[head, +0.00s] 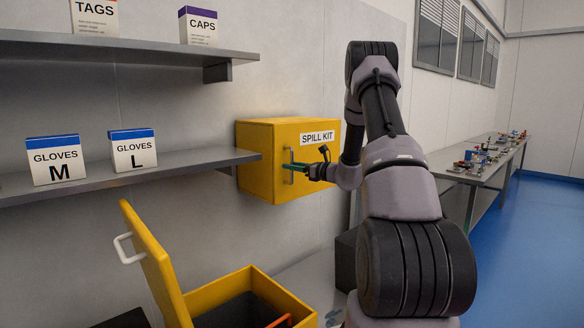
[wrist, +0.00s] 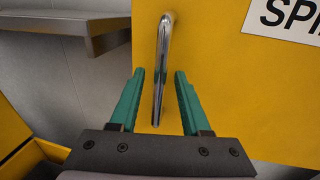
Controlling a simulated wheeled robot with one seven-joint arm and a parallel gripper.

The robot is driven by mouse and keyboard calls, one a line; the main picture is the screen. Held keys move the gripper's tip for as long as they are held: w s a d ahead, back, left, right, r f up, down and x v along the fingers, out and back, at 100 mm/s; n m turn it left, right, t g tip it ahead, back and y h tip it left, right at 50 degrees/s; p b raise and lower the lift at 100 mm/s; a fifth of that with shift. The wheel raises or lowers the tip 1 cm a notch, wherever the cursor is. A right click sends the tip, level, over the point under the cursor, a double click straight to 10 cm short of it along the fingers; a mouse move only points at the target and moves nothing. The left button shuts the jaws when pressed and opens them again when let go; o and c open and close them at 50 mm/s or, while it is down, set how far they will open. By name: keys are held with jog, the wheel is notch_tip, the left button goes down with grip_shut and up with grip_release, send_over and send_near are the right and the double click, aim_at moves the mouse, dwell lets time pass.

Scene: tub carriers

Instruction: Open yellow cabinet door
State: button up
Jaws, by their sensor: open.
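The yellow cabinet (head: 258,160) hangs on the wall at the centre of the head view, with a white SPILL KIT label (head: 317,138). Its door (wrist: 240,90) looks shut and fills much of the wrist view. A vertical metal bar handle (wrist: 161,65) is near the door's left edge; it also shows in the head view (head: 288,166). My gripper (wrist: 160,75) has green fingers, open, one on each side of the handle in the wrist view. I see no finger clearly touching it. How deep the handle sits between the fingers is hard to tell.
A grey shelf (head: 190,162) with glove boxes (head: 132,149) ends close to the cabinet's left side. Another shelf (head: 120,46) is above. Below stands an open yellow bin (head: 222,288) with its lid (head: 154,262) raised. A long table (head: 475,178) is at the right.

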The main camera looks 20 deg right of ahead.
jog(key=shift+w+a, duration=0.15)
jog(key=shift+w, duration=0.05)
grip_shut()
dwell(1.4)
